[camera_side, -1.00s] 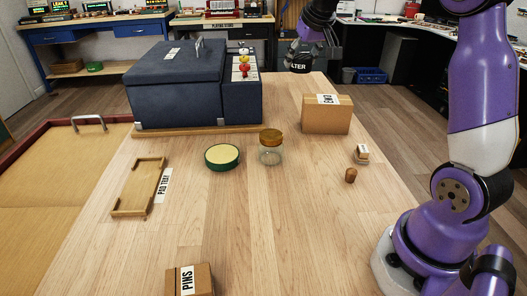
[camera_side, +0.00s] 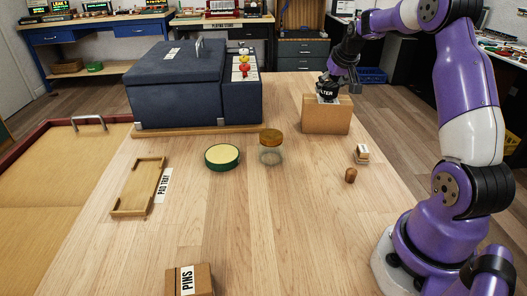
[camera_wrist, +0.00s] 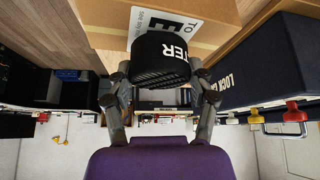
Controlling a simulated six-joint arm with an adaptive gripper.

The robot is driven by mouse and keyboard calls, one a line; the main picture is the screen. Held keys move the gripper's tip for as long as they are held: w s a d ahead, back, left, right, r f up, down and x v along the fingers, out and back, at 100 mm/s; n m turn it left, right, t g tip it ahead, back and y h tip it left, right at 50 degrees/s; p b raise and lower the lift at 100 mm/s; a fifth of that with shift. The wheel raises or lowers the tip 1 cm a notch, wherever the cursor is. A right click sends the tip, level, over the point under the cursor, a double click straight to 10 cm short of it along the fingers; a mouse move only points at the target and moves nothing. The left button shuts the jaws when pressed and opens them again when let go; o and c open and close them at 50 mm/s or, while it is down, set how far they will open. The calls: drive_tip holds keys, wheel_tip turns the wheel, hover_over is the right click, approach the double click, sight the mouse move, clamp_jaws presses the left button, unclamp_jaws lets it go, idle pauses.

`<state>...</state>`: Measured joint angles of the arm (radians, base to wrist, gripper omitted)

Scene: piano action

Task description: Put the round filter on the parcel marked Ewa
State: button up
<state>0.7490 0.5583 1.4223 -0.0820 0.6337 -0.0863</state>
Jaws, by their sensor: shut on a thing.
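The round filter (camera_side: 328,92) is a black cylinder with white lettering ending in "LTER". My gripper (camera_side: 331,82) is shut on it, and it is also held between my gripper's fingers (camera_wrist: 161,82) in the wrist view. The parcel (camera_side: 326,118) is a brown cardboard box at the back right of the table. The filter overlaps its top, partly hiding the white label there. In the wrist view the label on the parcel (camera_wrist: 105,14) reads "TO E", the rest hidden by the filter (camera_wrist: 160,60). I cannot tell whether the filter touches the parcel.
A dark blue case (camera_side: 175,85) with a side unit of coloured knobs stands left of the parcel. A lidded glass jar (camera_side: 271,155), a green tin (camera_side: 222,158), a wooden pad tray (camera_side: 127,191), a pins box (camera_side: 203,279), a small labelled block (camera_side: 361,154) and a wooden knob (camera_side: 350,175) stand nearer.

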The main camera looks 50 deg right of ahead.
drive_tip(key=shift+f, duration=0.45)
drive_tip(key=shift+f, duration=0.1)
drive_tip(key=o, duration=1.2)
drive_tip(key=v, duration=1.2)
drive_tip(key=s+a+r+n+y, duration=0.1)
drive_tip(key=a+n, duration=0.2)
drive_tip(key=a, duration=1.1)
drive_tip(key=s+a+f+n+y, duration=0.2)
drive_tip(key=s+a+f+n, duration=0.1)
drive_tip(key=s+a, duration=0.7)
drive_tip(key=a+f, duration=0.1)
drive_tip(key=a, duration=0.2)
drive_tip(key=shift+a+f+n+t+y, duration=0.3)
drive_tip(key=shift+a+f+n+t, duration=0.05)
drive_tip(key=shift+a+n+t, duration=0.05)
